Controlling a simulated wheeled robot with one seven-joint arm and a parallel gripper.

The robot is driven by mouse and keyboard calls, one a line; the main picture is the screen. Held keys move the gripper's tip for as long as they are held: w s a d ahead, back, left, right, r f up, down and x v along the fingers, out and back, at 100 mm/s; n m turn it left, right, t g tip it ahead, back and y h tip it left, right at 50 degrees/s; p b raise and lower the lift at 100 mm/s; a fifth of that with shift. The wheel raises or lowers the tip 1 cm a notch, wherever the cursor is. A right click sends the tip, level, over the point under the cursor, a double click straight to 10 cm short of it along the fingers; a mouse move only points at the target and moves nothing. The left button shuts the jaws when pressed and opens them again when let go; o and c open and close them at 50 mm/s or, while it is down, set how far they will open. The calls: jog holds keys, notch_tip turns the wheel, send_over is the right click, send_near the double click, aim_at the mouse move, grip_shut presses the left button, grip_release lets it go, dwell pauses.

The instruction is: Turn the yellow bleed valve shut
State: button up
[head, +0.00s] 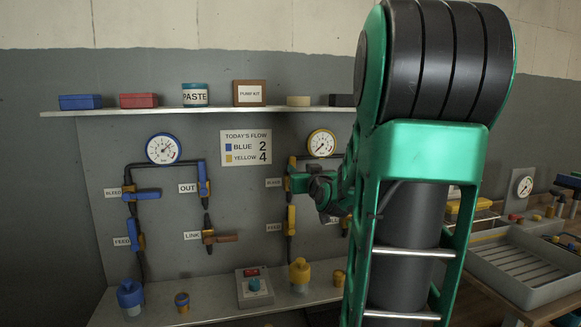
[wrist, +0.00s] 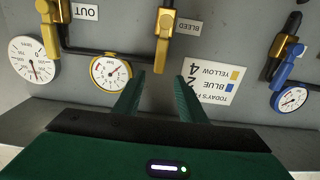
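The yellow bleed valve (wrist: 163,45) is in the wrist view, beside the BLEED label (wrist: 188,27). That view shows the panel upside down. Its lever lies in line with the pipe run there. In the head view the valve (head: 292,166) is partly hidden by my gripper (head: 294,182), which is at the panel beside the BLEED label (head: 274,182). In the wrist view my gripper (wrist: 159,82) is open, with a finger on either side of the valve's near end. Clear gaps show on both sides; I cannot tell how deep the valve sits between the fingers.
The yellow gauge (wrist: 110,72) is close to one finger. The flow sign (wrist: 211,80) is by the other. A blue bleed valve (head: 143,193), LINK valve (head: 220,237) and yellow feed valve (head: 290,221) are also on the panel. My arm hides the panel's right part.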

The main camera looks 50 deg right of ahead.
aim_at(292, 163)
jog(key=x, duration=0.9)
jog(key=shift+w+f, duration=0.1)
jog(key=shift+w, duration=0.05)
grip_shut()
